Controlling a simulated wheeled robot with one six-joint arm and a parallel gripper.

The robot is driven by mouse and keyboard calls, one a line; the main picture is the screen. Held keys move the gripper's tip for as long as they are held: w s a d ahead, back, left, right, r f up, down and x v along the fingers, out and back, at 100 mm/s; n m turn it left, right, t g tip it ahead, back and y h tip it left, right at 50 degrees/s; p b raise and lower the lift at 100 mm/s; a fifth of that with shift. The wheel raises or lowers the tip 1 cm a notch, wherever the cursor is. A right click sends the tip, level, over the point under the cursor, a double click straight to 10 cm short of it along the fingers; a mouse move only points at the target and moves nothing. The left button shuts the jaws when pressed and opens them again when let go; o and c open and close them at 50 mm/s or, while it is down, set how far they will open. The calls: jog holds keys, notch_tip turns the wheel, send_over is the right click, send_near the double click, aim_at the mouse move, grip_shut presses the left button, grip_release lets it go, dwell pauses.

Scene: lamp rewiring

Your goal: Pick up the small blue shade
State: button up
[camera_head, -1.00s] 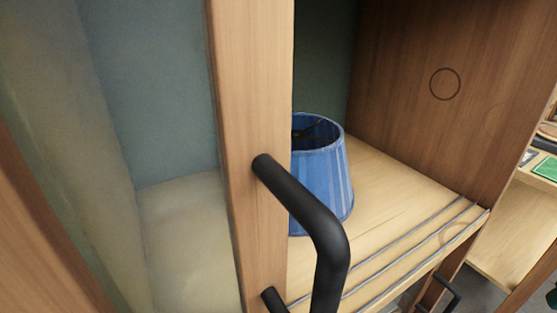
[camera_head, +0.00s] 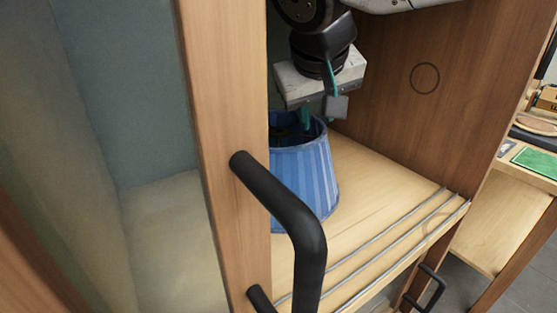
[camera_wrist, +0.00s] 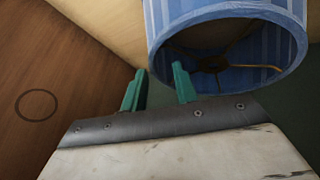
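The small blue shade (camera_head: 305,175) stands upright on the cabinet's wooden shelf, its open top facing up and its left side partly hidden by the door frame. In the wrist view the shade (camera_wrist: 155,22) shows its open rim and dark inside with a wire fitting. My gripper (camera_head: 322,112) is over the shade's top from above. In the wrist view its two green fingers (camera_wrist: 160,88) are apart, with a gap between them at the shade's near rim. One finger is at the rim opening and the other is outside it. Nothing is clamped between them.
A cabinet door edge with a black handle (camera_head: 290,215) stands in front, left of the shade. The wooden side wall (camera_head: 410,120) is close on the right. Metal rails (camera_head: 385,245) run along the shelf's front, and the shelf right of the shade is clear.

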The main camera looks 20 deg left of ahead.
jog(key=x, duration=0.6)
jog(key=shift+w+d+f, duration=0.1)
jog(key=shift+d+f, duration=0.1)
jog(key=shift+d, duration=0.2)
jog(key=shift+c, duration=0.2)
grip_shut()
